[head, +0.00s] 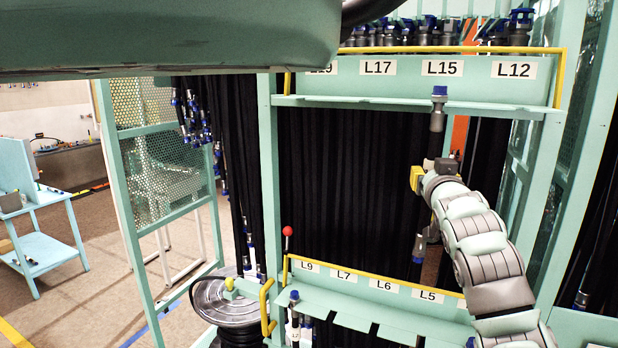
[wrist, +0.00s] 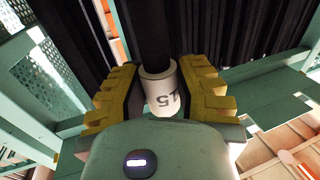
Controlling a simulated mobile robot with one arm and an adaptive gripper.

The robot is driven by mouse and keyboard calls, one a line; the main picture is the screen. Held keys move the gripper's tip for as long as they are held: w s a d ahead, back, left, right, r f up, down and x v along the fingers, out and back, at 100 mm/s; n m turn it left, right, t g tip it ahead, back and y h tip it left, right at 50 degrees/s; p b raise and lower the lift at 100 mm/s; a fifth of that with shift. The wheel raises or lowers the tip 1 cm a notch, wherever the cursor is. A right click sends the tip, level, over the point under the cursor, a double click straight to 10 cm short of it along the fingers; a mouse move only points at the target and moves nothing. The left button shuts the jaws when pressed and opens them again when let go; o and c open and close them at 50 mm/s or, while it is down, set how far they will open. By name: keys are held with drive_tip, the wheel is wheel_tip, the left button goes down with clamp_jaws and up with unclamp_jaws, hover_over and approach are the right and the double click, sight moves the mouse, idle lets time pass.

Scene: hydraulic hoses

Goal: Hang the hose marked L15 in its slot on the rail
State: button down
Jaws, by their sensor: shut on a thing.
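The hose marked L15 is black, with a white label (wrist: 161,92) that shows upside down as 15 in the wrist view. Its upper end in the head view has a grey fitting with a blue cap (head: 438,91). This end is upright at the lower lip of the upper rail (head: 400,101), below the L15 plate (head: 442,68). My gripper (head: 432,172) is shut around the hose below that fitting; its yellow-padded fingers (wrist: 157,85) flank the label. I cannot tell whether the fitting sits in the slot or in front of it.
Plates L17 (head: 378,67) and L12 (head: 514,70) flank the L15 plate. A yellow bar (head: 460,49) runs along the rail top. Black hoses (head: 340,170) hang densely behind. A lower rail (head: 350,308) carries L9 to L5. A green upright (head: 575,150) stands right.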

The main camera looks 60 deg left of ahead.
drive_tip(key=shift+r, duration=0.1)
drive_tip(key=c, duration=0.7)
unclamp_jaws()
drive_tip(key=v, duration=0.7)
drive_tip(key=shift+s+d, duration=0.2)
idle(0.3)
